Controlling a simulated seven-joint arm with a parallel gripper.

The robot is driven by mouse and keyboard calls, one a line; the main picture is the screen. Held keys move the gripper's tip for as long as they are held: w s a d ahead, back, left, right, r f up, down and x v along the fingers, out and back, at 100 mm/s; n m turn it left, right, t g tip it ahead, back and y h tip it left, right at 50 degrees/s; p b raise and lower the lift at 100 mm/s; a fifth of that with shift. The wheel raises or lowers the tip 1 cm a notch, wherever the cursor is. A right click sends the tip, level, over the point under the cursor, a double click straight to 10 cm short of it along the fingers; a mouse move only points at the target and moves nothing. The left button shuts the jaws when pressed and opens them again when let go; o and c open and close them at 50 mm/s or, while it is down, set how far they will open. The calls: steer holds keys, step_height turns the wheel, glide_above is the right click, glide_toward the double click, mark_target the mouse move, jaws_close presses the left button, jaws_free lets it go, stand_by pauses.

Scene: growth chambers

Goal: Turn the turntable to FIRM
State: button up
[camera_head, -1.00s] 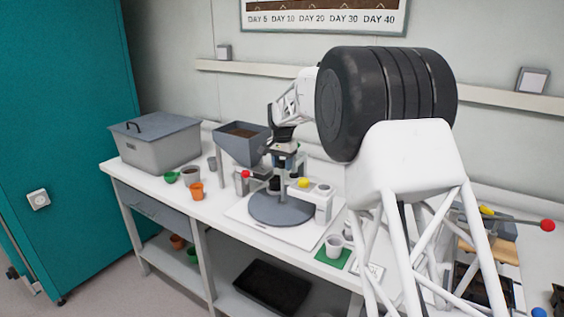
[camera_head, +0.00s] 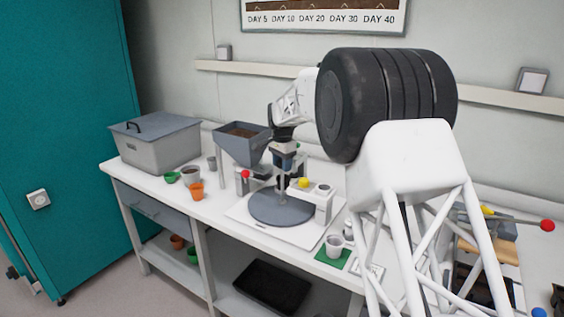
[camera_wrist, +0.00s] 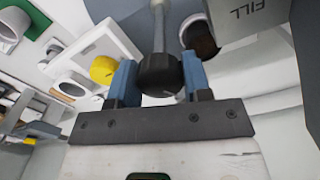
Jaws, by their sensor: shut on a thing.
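The grey round turntable (camera_head: 281,208) lies on a white base on the bench; part of it shows at the top of the wrist view (camera_wrist: 183,10). A thin grey post (camera_wrist: 158,30) with a black knob (camera_wrist: 158,72) rises toward my gripper. My gripper (camera_head: 284,160) is over the turntable. In the wrist view its two blue fingers (camera_wrist: 160,80) are shut on the black knob, one on each side. A grey hopper marked FILL (camera_wrist: 243,17) is close to the right finger. I cannot read a FIRM label.
A yellow knob (camera_head: 303,183) and a red ball (camera_head: 245,174) flank the turntable. A white cup (camera_head: 334,245) stands on a green mat at the front right. An orange pot (camera_head: 197,191) and a lidded grey bin (camera_head: 158,142) are to the left.

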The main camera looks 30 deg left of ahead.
steer(key=shift+m, duration=2.8)
steer(key=o, duration=0.6)
steer(key=shift+r, duration=0.15)
steer(key=shift+r, duration=3.35)
